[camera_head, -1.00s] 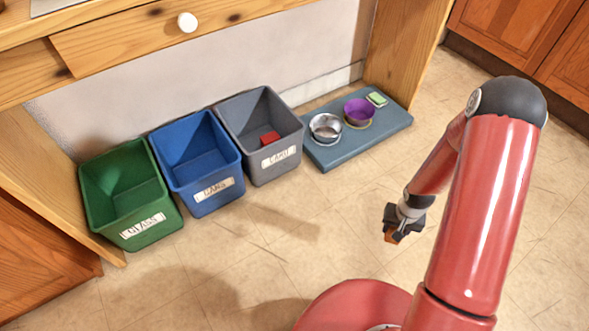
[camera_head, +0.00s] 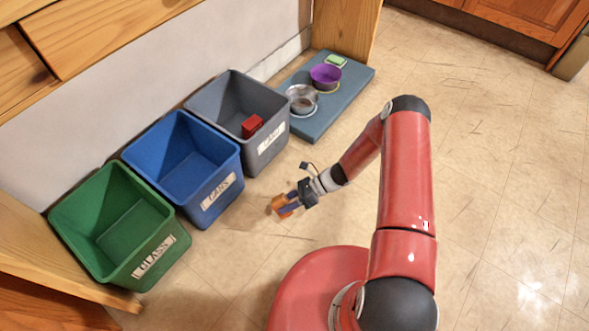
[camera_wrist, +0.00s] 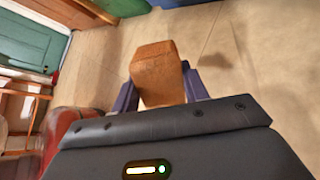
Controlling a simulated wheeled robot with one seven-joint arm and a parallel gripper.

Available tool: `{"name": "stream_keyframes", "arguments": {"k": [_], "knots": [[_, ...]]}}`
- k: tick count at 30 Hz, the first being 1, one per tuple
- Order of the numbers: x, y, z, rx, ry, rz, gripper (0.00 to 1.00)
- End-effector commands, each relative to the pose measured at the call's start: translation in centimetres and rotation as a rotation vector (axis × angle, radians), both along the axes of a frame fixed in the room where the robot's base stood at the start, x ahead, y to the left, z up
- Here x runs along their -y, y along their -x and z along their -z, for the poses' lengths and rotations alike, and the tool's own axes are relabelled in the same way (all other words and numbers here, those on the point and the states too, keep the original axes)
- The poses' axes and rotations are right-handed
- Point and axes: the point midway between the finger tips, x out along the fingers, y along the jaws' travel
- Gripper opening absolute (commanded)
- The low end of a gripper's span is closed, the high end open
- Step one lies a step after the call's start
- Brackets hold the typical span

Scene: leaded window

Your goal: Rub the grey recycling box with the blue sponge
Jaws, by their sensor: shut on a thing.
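The grey recycling box (camera_head: 262,163) stands on the floor at the right end of a row of three boxes, in the head view. It is open-topped, with a white label on its front. My gripper (camera_head: 290,203) is in front of the boxes, below and slightly right of the grey one, apart from it. It is shut on an orange-brown block (camera_head: 279,207), which also shows between the fingers in the wrist view (camera_wrist: 158,72). The held block is orange-brown, and no blue sponge is visible.
A red block (camera_head: 252,126) lies in the grey box. A blue box (camera_head: 222,192) and a green box (camera_head: 160,262) stand to its left. A blue-grey mat (camera_head: 318,122) carries a metal bowl (camera_head: 302,99), a purple bowl (camera_head: 326,77) and a green item (camera_head: 336,61). Floor on the right is clear.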

Motion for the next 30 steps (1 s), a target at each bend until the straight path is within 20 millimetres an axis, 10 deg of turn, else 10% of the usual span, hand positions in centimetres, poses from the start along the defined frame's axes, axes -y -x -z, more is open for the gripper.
{"name": "stream_keyframes", "arguments": {"k": [12,30], "knots": [[2.0,-13.3,0.0,0.062,-0.428,0.854,0.23],[-0.3,-17.4,0.1,0.093,-0.457,0.933,0.23]]}}
